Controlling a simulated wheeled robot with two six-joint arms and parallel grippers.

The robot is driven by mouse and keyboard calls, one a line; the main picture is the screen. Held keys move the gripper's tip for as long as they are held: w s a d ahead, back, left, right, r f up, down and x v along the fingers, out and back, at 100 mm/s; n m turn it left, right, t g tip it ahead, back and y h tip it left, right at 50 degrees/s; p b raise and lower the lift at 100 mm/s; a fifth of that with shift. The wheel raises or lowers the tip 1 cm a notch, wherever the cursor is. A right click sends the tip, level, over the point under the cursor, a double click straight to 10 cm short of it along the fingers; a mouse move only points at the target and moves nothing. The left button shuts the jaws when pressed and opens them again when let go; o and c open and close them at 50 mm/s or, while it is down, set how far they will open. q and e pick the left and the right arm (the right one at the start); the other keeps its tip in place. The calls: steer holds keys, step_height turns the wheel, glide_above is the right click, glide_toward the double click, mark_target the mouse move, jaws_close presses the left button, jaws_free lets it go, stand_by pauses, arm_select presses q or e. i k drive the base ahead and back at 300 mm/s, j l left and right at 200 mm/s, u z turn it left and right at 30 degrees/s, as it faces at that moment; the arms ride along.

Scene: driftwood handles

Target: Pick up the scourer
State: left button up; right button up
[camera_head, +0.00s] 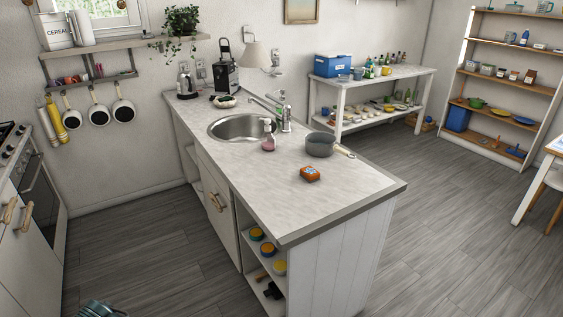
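A small orange-red block (310,174) with a pale and blue mark on its top lies flat on the island counter (345,195), in front of the grey pot. It may be the scourer, but it is too small to be sure. A pale dish with something dark and green on it (224,101) sits behind the sink; its contents are unclear.
The counter holds a sink (243,127), a pink soap bottle (268,142) and a grey pot (320,145) with its handle pointing right. Counter space around the orange block is clear. Open floor (150,240) lies left of the island.

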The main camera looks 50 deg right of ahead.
mark_target(311, 174)
steer(key=i, duration=1.8)
steer(key=i+z, duration=0.25)
steer(key=z, duration=2.2)
